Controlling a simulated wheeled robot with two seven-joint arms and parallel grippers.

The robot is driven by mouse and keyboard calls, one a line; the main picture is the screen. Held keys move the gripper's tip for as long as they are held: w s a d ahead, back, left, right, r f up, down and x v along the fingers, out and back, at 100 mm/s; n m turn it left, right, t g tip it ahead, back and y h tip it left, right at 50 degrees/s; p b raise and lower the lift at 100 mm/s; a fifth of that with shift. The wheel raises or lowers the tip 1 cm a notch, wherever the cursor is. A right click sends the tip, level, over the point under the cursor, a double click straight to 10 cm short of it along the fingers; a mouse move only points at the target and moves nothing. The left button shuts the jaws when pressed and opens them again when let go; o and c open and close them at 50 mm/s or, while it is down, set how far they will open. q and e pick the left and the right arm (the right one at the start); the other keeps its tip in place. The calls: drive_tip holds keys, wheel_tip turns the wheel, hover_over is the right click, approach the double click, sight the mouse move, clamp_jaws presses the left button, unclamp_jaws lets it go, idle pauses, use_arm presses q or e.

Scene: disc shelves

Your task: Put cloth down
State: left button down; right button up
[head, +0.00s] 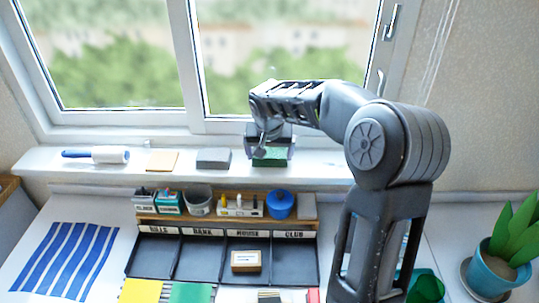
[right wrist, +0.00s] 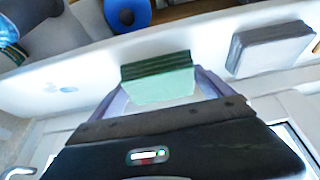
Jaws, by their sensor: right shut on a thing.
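A small green folded cloth (head: 271,157) is at the window sill, right of the grey block. It also shows in the right wrist view (right wrist: 157,78), with layered dark green edges and a paler green face. My right gripper (head: 268,148) reaches down from above and is shut on the cloth, one finger on each side. The cloth is at the sill's surface or just above it; I cannot tell whether it touches. My left gripper is not in view.
On the sill (head: 325,165) stand a grey block (head: 213,158), a tan flat piece (head: 162,160) and a lint roller (head: 96,155). A potted plant (head: 492,268) stands at the right. The window is behind.

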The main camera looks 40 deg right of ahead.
drive_tip(key=shift+f, duration=0.55)
drive_tip(key=shift+f+b, duration=0.35)
drive_tip(key=shift+b, duration=0.1)
drive_tip(key=o, duration=1.1)
drive_tip(key=shift+a+r, duration=0.1)
drive_tip(key=shift+o, duration=0.4)
drive_tip(key=shift+s, duration=0.15)
